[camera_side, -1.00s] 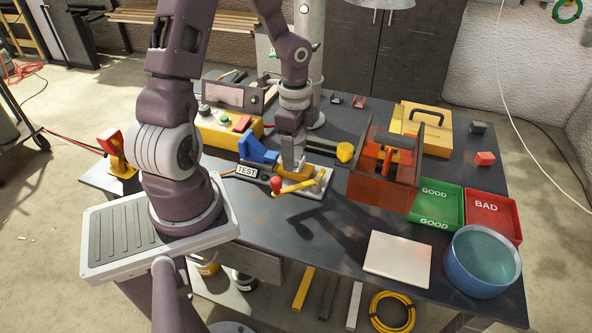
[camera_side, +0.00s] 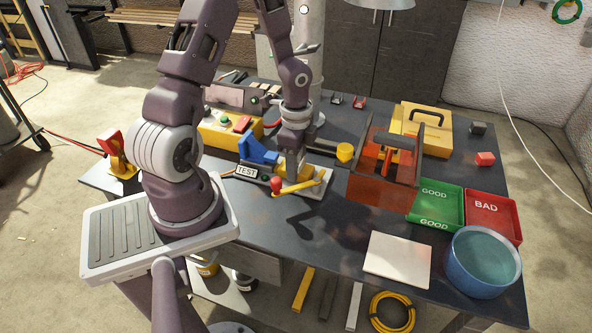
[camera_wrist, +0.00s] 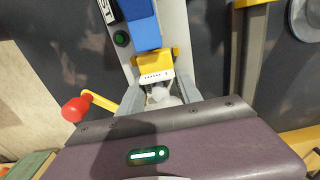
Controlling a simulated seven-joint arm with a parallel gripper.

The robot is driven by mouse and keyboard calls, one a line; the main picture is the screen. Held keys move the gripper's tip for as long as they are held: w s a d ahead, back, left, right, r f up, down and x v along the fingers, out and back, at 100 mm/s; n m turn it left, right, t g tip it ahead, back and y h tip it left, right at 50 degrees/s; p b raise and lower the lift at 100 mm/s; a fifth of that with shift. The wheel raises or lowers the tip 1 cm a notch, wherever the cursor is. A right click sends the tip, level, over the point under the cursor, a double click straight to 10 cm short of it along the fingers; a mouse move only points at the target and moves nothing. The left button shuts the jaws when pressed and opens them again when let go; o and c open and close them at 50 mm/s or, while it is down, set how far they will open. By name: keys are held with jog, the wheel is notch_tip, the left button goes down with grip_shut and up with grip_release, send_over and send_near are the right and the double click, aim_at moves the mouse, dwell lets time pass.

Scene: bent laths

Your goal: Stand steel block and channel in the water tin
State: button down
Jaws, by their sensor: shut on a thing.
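The water tin (camera_side: 456,268) is a round blue tub with water in it, at the table's right front corner. My gripper (camera_side: 293,174) points down over the test fixture, left of the table's middle. In the wrist view my gripper (camera_wrist: 160,100) is shut on a small pale grey piece (camera_wrist: 158,94), mostly hidden between the fingers. I cannot tell whether this piece is the steel block or the channel. The fixture has a blue block (camera_side: 257,150), a TEST sign (camera_side: 247,171) and a red-knobbed yellow lever (camera_side: 303,186). A yellow part (camera_wrist: 154,68) lies just beyond my fingertips.
An orange-red see-through box (camera_side: 383,185) stands right of the fixture. Green GOOD (camera_side: 437,202) and red BAD (camera_side: 494,216) trays lie between it and the tin. A white plate (camera_side: 398,258) lies left of the tin. The table front between fixture and plate is clear.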

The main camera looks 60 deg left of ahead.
notch_tip(320, 180, up, 10)
jog(key=w+d+r+n, duration=0.6)
jog(key=w+d+r, duration=0.6)
jog(key=w, duration=0.2)
jog(key=shift+w+d+f, duration=0.55)
jog(key=shift+w+f, duration=0.05)
jog(key=shift+w, duration=3.3)
jog(key=m, duration=0.6)
send_near(475, 268)
jog(key=shift+f, duration=2.9)
jog(key=shift+f, duration=0.15)
